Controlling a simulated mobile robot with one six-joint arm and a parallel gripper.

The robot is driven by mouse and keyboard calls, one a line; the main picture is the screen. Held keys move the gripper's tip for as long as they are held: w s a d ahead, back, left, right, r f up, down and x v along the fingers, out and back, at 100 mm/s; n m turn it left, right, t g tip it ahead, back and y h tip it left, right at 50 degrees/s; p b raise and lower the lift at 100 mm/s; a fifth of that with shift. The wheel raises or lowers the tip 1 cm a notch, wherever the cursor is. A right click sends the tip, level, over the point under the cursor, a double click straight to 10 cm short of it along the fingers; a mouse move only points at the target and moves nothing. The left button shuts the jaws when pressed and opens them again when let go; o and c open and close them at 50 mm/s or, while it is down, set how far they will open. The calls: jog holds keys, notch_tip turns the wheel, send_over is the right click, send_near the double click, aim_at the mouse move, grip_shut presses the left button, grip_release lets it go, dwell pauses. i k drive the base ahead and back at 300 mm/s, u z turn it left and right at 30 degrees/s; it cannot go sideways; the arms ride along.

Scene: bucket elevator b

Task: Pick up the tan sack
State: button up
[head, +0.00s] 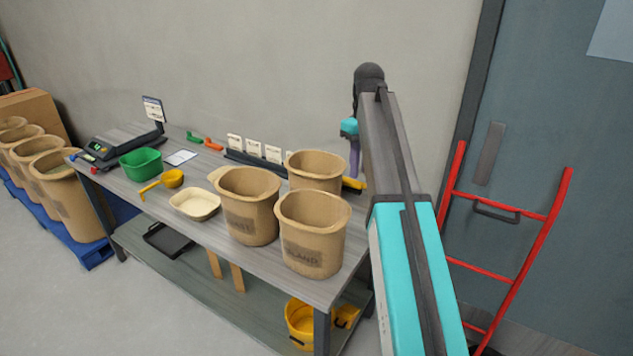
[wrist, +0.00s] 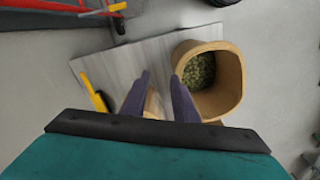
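Three tan sacks with open tops stand on the grey table in the head view: one at the left (head: 248,215), one at the front right (head: 312,245) with dark lettering, and one at the back (head: 316,172). My gripper (wrist: 160,75) is open, its two purple fingers apart. In the wrist view, a tan sack (wrist: 234,85) holding greenish grain lies right of the fingers. A small tan patch shows between the fingers; I cannot tell what it is. In the head view, my arm mostly hides the gripper, right of the back sack.
The table (head: 200,225) also bears a cream bowl (head: 195,204), green tub (head: 141,163), yellow scoop (head: 172,179), and scale (head: 115,146). Several more tan sacks (head: 68,195) stand on a blue pallet at left. A red hand truck (head: 508,285) stands right of my arm.

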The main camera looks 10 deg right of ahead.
aim_at(310, 169)
jog(key=i, duration=0.85)
jog(key=u, duration=0.05)
